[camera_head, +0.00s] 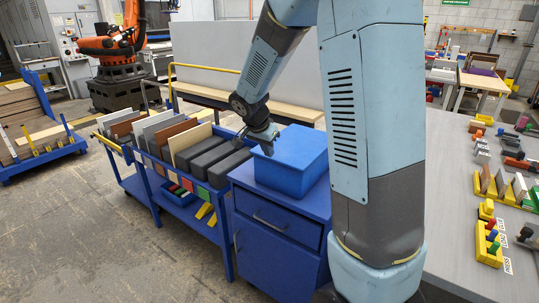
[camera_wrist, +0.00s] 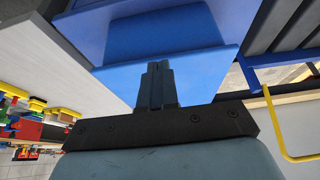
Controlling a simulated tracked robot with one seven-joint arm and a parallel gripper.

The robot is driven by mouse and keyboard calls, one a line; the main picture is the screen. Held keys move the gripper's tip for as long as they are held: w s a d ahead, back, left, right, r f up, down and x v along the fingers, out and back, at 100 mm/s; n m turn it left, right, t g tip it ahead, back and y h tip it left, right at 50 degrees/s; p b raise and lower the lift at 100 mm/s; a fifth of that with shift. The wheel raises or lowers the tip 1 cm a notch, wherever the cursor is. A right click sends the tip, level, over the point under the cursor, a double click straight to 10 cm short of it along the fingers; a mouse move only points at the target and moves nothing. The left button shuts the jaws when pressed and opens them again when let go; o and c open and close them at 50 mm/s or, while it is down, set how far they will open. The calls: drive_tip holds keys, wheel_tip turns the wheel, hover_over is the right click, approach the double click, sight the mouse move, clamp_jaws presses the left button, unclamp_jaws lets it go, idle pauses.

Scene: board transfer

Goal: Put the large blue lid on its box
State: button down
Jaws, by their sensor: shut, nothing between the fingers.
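The large blue lid (camera_head: 297,146) lies flat over the top of its blue box (camera_head: 279,178), which stands on a blue cabinet. In the wrist view the lid (camera_wrist: 205,65) is a wide light-blue panel, with the narrower, darker box (camera_wrist: 165,36) beyond it. I cannot tell whether the lid is pressed fully down. My gripper (camera_head: 268,148) is at the lid's left edge in the head view. In the wrist view its fingers (camera_wrist: 157,66) are together and empty, in front of the lid; whether they touch it is unclear.
The blue cabinet (camera_head: 285,208) has a drawer and a door. A blue cart (camera_head: 180,180) with upright boards and dark grey blocks adjoins it on the left. A grey table (camera_head: 470,210) with small coloured parts is on the right. A yellow rail (camera_wrist: 280,130) shows in the wrist view.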

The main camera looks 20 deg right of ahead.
wheel_tip(320, 180, up, 4)
drive_tip(key=shift+r, duration=0.2)
idle(0.9)
drive_tip(key=s+r+n+t+y, duration=0.1)
drive_tip(key=s+r+n, duration=0.2)
drive_tip(key=s, duration=0.7)
drive_tip(key=s+r+n+t+y, duration=0.1)
drive_tip(key=s+r+n, duration=0.3)
drive_tip(key=s, duration=0.5)
drive_tip(key=s+a+r+n+y, duration=0.1)
drive_tip(key=s+r+n, duration=0.2)
drive_tip(key=s, duration=0.7)
drive_tip(key=shift+s+r+n+t+y, duration=0.3)
drive_tip(key=shift+r+n+t+y, duration=0.1)
drive_tip(key=shift+r, duration=0.3)
drive_tip(key=shift+a, duration=0.1)
